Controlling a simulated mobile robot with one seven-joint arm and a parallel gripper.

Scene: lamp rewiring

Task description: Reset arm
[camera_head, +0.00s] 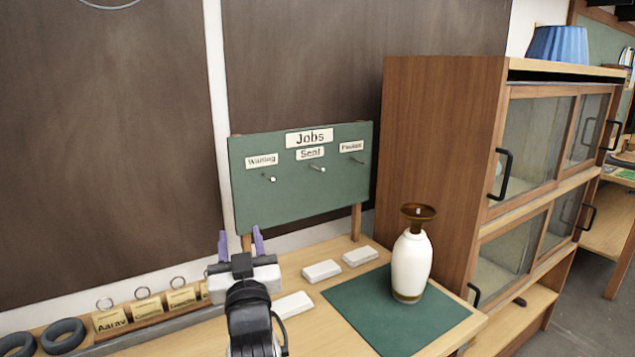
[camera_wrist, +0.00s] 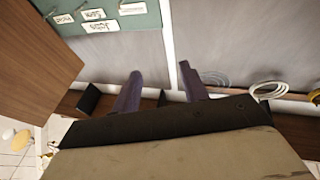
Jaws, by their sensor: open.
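My gripper (camera_head: 241,243) is in the lower middle of the head view, raised above the bench in front of the green Jobs board (camera_head: 258,205). Its two purple fingers stand apart with nothing between them. The wrist view also shows the open fingers (camera_wrist: 160,92), with grey wall behind and between them. My arm hides part of the bench in the head view.
A white lamp base (camera_head: 411,268) stands upright on a green mat (camera_head: 345,300). White blocks (camera_head: 322,271) lie nearby. Tagged rings (camera_head: 148,308) line the bench's left side, beside dark rings (camera_head: 64,336). A wooden cabinet (camera_head: 435,140) with glass doors stands right, a blue shade (camera_head: 558,44) on top.

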